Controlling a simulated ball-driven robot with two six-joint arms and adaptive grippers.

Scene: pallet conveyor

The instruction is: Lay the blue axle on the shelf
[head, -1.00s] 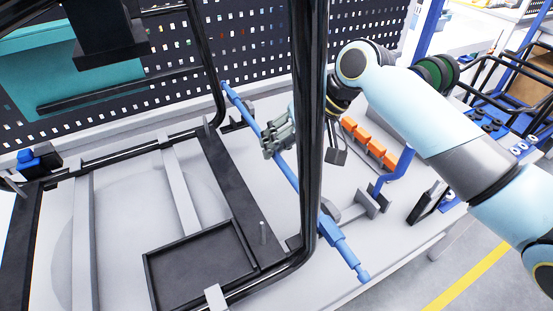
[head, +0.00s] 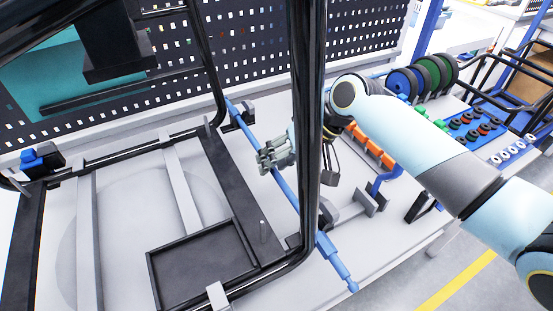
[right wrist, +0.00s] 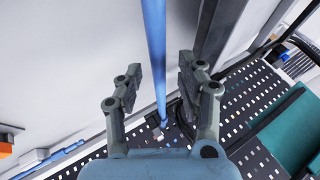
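The blue axle (head: 285,187) is a long stepped rod running slantwise beside the black pallet frame. My right gripper (head: 272,157) is over the axle's far half. In the right wrist view the axle (right wrist: 157,50) passes between the fingers of the right gripper (right wrist: 158,80), with a gap on both sides. The gripper is open. A black upright post hides part of the arm and axle. I cannot tell which surface is the shelf. My left gripper is out of view.
The black pallet frame (head: 227,185) with a tray (head: 150,275) fills the left. Orange blocks (head: 370,148) and a blue bent handle (head: 383,178) stand right of the axle. A perforated panel (head: 260,50) closes the back. Wheels (head: 402,82) stand at back right.

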